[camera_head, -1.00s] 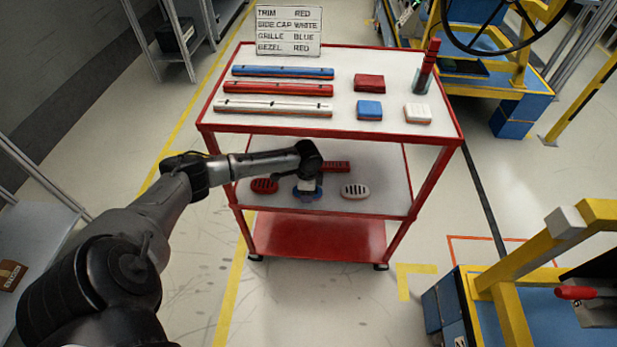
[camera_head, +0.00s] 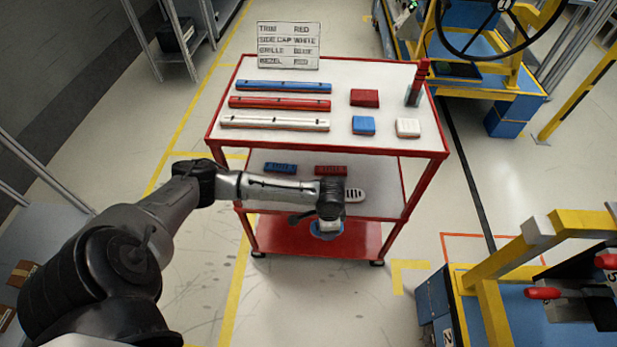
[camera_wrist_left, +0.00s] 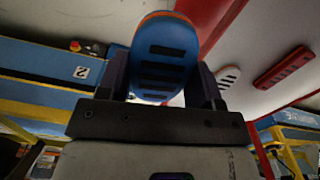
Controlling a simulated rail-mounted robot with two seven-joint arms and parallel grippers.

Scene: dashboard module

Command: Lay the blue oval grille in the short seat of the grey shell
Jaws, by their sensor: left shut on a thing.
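My left gripper (camera_head: 328,218) is shut on the blue oval grille (camera_head: 327,232), in front of the cart's middle shelf. In the left wrist view the grille (camera_wrist_left: 165,55) stands up between the two dark fingers (camera_wrist_left: 165,85), showing dark slots and an orange edge. In the head view the gripper hides most of it. The grey shell's short seat cannot be made out in either view. My right gripper is not in view.
The red cart (camera_head: 330,148) carries bars and blocks on top. Its middle shelf holds a white oval grille (camera_head: 354,195), a blue vent (camera_head: 281,168) and a red vent (camera_head: 331,170). A yellow-and-blue stand (camera_head: 520,250) is at right. Open floor lies between.

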